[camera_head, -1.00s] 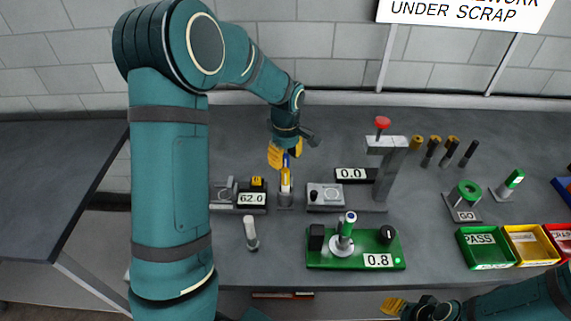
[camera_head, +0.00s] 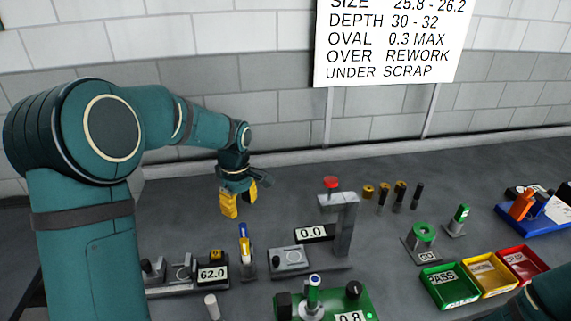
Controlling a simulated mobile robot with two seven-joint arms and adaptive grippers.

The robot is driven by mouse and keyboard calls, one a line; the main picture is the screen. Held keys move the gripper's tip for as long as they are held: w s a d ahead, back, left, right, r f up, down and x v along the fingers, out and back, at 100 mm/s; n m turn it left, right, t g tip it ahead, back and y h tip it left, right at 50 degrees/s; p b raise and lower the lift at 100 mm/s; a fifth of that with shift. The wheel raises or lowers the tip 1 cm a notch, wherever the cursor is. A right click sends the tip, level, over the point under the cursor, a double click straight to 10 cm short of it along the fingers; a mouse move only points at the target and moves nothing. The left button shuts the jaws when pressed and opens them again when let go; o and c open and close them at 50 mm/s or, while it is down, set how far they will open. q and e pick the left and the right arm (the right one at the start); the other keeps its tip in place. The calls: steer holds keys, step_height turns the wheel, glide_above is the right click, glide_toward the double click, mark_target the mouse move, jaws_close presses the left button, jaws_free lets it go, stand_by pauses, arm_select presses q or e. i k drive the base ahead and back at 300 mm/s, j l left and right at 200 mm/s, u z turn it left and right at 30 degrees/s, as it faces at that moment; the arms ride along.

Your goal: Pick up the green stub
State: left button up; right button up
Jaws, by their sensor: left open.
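A green-topped white piece (camera_head: 314,284) stands upright on the green gauge board (camera_head: 364,301) at the bottom. Another small green piece (camera_head: 462,212) leans on a grey stand (camera_head: 454,230) at the right. I cannot tell which of them is the green stub. My left gripper (camera_head: 240,199) is open and empty, its yellow fingertips pointing down above and behind the blue and yellow tool (camera_head: 245,243), well apart from both green pieces. My right arm (camera_head: 551,296) shows at the lower right edge; its gripper is outside the view.
A grey press (camera_head: 345,227) with a red knob stands at the centre. A green ring gauge (camera_head: 423,233) is right of it. Several dark pegs (camera_head: 400,191) stand behind. Green (camera_head: 449,302), yellow (camera_head: 491,286) and red (camera_head: 519,272) trays line the front right.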

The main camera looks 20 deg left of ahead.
mark_target(312, 308)
steer(key=k, duration=1)
